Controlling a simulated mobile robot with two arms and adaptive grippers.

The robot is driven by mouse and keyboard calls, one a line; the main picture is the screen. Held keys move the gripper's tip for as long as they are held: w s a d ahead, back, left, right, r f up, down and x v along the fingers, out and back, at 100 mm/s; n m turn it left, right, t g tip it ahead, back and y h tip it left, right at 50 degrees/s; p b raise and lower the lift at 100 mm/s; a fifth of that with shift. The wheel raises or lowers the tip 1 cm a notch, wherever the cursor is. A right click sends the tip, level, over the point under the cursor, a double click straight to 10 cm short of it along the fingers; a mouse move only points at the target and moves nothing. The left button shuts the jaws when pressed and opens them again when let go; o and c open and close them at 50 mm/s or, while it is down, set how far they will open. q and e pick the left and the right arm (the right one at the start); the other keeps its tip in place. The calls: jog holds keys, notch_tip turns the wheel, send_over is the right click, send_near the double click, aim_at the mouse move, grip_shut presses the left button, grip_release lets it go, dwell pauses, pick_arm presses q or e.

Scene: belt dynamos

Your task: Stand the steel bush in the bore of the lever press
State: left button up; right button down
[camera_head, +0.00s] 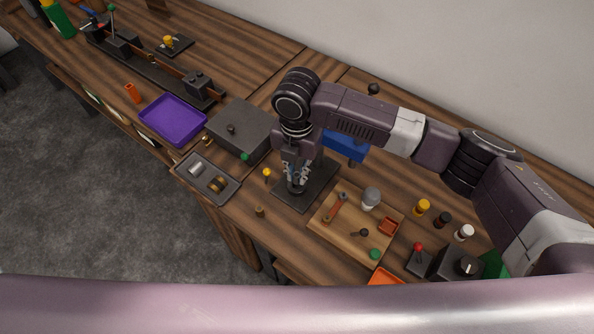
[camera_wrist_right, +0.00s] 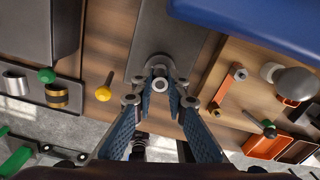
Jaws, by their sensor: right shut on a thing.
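My right gripper (camera_head: 296,188) points down over the dark base plate of the lever press (camera_head: 320,186). In the wrist view its two blue-padded fingers (camera_wrist_right: 160,98) are shut on the steel bush (camera_wrist_right: 160,86), which shows as a small pale ring end-on. Just behind the bush is the round grey boss of the press (camera_wrist_right: 155,63), around its bore. The bush lines up closely with the boss, but I cannot tell whether it is in the bore or above it. In the head view the fingers hide the bush and bore. My left gripper is not in view.
A grey tray (camera_head: 231,194) to the left holds a silver and a brass cylinder. A dark grey block (camera_head: 240,128) stands behind it. A wooden board (camera_head: 333,237) with small parts lies close on the right. A blue thing (camera_head: 345,147) is behind the gripper.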

aim_at(297, 174)
jog(key=shift+p, duration=0.4)
jog(key=shift+p, duration=0.6)
dwell(1.0)
jog(key=shift+f+b, duration=0.5)
jog(key=shift+f, duration=0.45)
jog(key=c, duration=1.8)
grip_release()
notch_tip(297, 174, up, 12)
